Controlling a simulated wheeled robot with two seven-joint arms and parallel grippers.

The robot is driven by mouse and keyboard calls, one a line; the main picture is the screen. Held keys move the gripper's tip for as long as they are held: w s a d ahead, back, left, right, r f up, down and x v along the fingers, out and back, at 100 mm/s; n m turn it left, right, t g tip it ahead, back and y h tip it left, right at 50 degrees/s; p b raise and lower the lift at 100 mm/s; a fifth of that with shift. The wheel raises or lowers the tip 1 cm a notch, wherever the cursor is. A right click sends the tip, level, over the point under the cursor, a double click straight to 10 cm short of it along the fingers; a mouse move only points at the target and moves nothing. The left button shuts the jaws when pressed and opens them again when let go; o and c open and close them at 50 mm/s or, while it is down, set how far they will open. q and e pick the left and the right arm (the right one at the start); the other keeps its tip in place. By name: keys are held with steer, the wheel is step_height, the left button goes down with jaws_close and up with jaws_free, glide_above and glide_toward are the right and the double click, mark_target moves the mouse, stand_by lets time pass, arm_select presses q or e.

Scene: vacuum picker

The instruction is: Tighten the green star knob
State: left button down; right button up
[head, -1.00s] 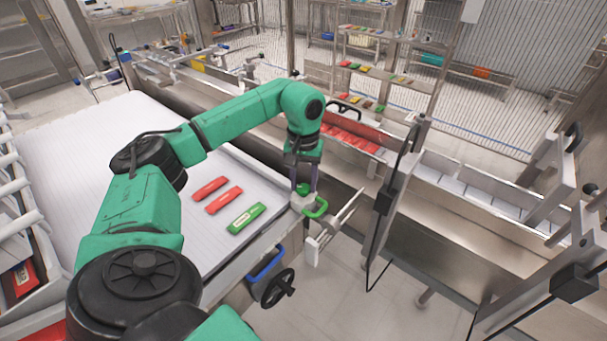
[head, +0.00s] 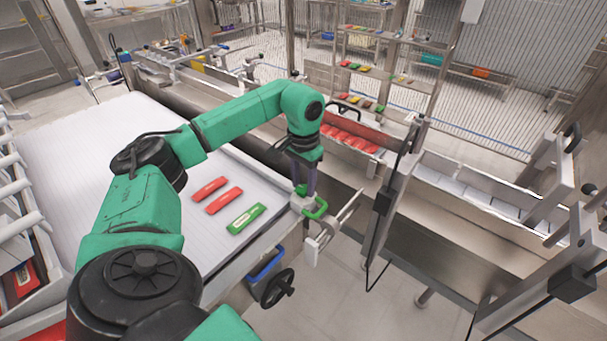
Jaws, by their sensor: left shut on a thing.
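The green star knob (head: 315,209) sits on a pale bracket (head: 301,203) at the front right corner of the white table. My left gripper (head: 306,193) points down over it from above, with its fingers at the knob. The fingers are shut on the knob and cover part of it. My right gripper is out of the picture.
Two red packs (head: 210,188) and a green pack (head: 246,218) lie on the white table (head: 100,145) left of the knob. A black handwheel (head: 278,288) is below the table edge. A metal guide (head: 325,240) juts out beside the knob. A steel conveyor (head: 440,250) runs behind.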

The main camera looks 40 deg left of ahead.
arm_select(q)
steer(key=shift+w+r, duration=0.1)
steer(key=shift+r, duration=0.1)
steer(key=c, duration=0.5)
jaws_free()
steer(key=shift+o, duration=0.6)
steer(key=shift+f, duration=0.1)
step_height(320, 180, up, 9)
step_height(320, 180, up, 6)
steer(key=p, duration=0.3)
glide_above(304, 188)
steer(key=shift+a+f+b, duration=0.1)
steer(key=shift+f+b, duration=0.1)
steer(key=shift+b, duration=0.1)
